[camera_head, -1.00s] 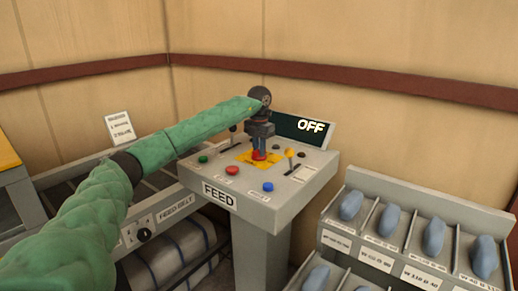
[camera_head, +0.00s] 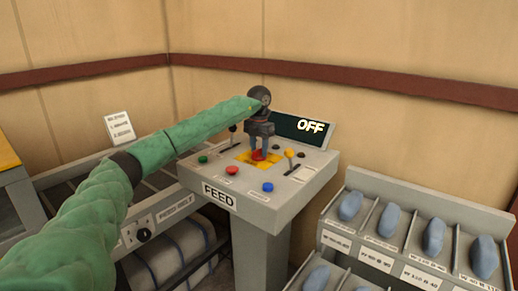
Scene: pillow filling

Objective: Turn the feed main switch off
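The FEED console (camera_head: 240,200) is a grey pedestal with a sloped top. Its display (camera_head: 303,128) reads OFF. A red switch (camera_head: 258,156) sits on a yellow plate (camera_head: 243,158) in the middle of the top. My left gripper (camera_head: 259,151) points down right over the red switch. Its two dark fingers stand apart, one on each side above the switch, with a gap between them. The fingers hide part of the switch, and I cannot tell whether they touch it. My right gripper is out of view.
Small levers (camera_head: 289,157) and red, green, blue and yellow buttons surround the plate. A rack (camera_head: 400,236) with blue rounded pieces stands at the right. A feed belt unit (camera_head: 165,208) lies at the left under my arm. Walls close off the back.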

